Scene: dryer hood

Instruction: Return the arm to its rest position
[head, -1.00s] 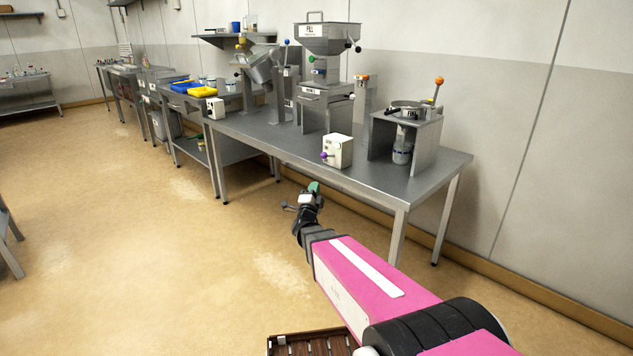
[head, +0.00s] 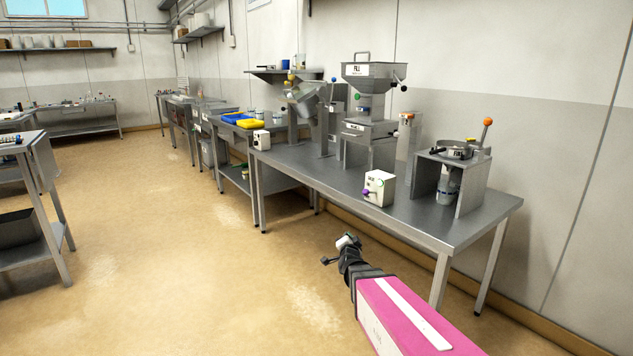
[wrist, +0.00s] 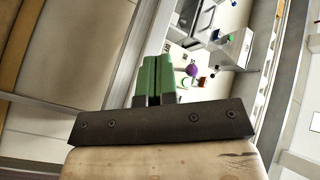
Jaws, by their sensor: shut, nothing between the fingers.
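My pink arm reaches up from the bottom right of the head view. My gripper (head: 345,240) is at its far end, over the open floor in front of the long steel table (head: 330,187). In the wrist view my gripper (wrist: 157,75) shows two green fingers side by side, closed together with nothing between them. The gripper is apart from the table and touches nothing that I can see.
On the table stand a white control box with a purple knob (head: 379,188), the FILL machine (head: 368,120), a tilted drum (head: 307,104) and a clamp stand (head: 450,180). A steel cart (head: 38,190) stands at the left. The floor (head: 180,260) between is clear.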

